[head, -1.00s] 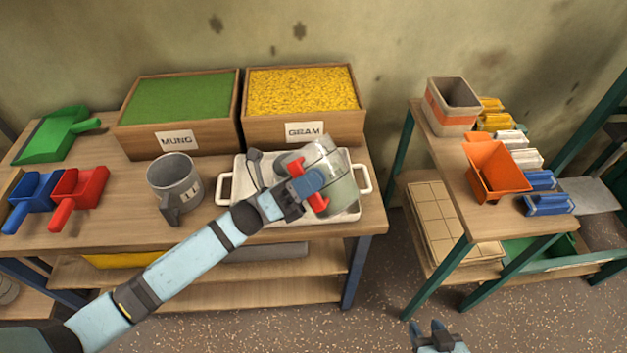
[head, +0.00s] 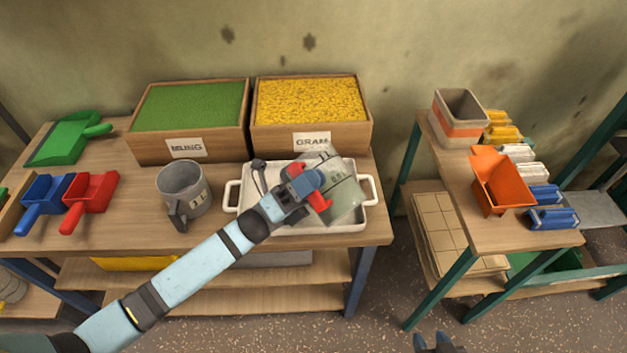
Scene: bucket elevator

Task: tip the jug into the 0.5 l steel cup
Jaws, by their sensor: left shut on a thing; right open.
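My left gripper (head: 308,187) is shut on the jug's red handle (head: 320,201). Pale contents show through the jug's wall. A steel cup (head: 183,190) stands on the table left of the tray; its marking looks like 1 L. I cannot make out the 0.5 l cup; the jug and gripper hide part of the tray. My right gripper (head: 434,344) is open and empty at the bottom edge, partly cut off.
Behind the tray stand a mung bin (head: 190,108) and a gram bin (head: 312,103). Red (head: 90,198), blue (head: 45,200) and green (head: 70,138) scoops lie at left. A second bench at right holds an orange scoop (head: 502,185) and several coloured packs.

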